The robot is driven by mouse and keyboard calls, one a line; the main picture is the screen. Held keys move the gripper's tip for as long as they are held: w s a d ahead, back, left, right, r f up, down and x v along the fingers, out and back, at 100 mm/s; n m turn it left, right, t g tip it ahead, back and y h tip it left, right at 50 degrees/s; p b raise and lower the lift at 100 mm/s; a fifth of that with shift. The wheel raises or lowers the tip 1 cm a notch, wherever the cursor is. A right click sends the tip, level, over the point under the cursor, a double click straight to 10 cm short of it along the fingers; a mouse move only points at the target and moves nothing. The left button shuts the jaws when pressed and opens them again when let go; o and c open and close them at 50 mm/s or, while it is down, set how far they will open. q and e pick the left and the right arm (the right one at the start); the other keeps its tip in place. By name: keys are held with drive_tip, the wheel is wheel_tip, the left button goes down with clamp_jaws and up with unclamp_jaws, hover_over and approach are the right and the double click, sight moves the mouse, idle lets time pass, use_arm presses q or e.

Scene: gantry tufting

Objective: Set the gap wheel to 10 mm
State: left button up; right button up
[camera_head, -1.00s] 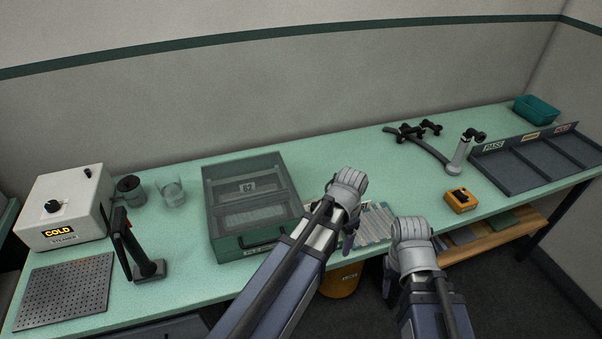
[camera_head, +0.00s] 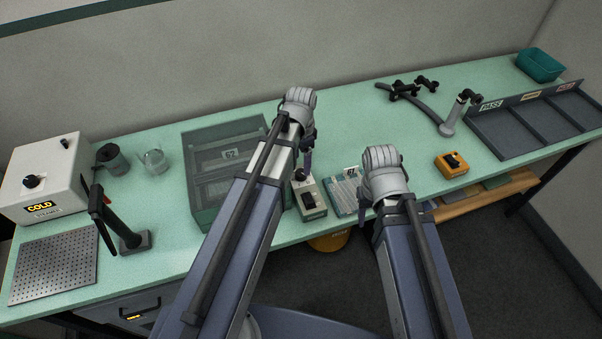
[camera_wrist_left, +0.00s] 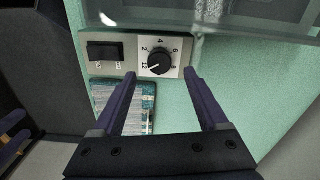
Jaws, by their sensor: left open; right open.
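The gap wheel, a black round knob (camera_wrist_left: 158,64) on a numbered pale dial, sits on a small grey box beside a black switch (camera_wrist_left: 104,51). A light pointer mark appears to face the 12 side; the 10 is not legible. The knob (camera_head: 300,175) also shows in the head view, at the far end of the box (camera_head: 312,204). My left gripper (camera_wrist_left: 159,74) is open above it, with its two fingers on either side of the knob in the picture and apart from it. My right gripper (camera_head: 384,178) is to the right, its fingers mostly hidden.
A lidded green case (camera_head: 204,207) stands left of the box, and a sample card (camera_head: 344,194) lies right of it. An orange device (camera_head: 451,165), a lamp-like stand (camera_head: 452,122) and a sorting tray (camera_head: 490,143) stand further right.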

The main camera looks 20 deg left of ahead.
sight(301, 172)
use_arm(q)
wheel_tip(301, 172, down, 6)
drive_tip(key=b, duration=0.4)
drive_tip(key=shift+r+b, duration=0.25)
drive_tip(key=shift+b, duration=0.05)
clamp_jaws()
